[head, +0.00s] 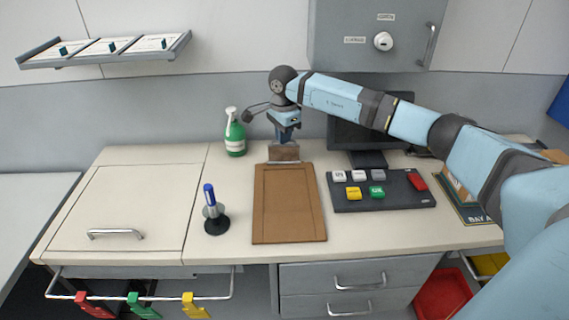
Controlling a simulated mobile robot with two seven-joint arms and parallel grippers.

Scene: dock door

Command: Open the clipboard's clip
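The brown clipboard (289,205) lies flat on the desk, its clip end toward the wall. Its clip (284,153) is a brownish plate standing up at the far edge of the board. My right gripper (285,137) points down directly above the clip, with its fingers at or very near the plate's top edge. I cannot tell whether the fingers touch it or how far apart they are. My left gripper is not in view.
A green spray bottle (235,135) stands left of the gripper. A pen in a stand (214,212) is left of the clipboard. A button panel (382,191) and monitor (345,135) are to the right. The hatch lid (125,205) at the left is clear.

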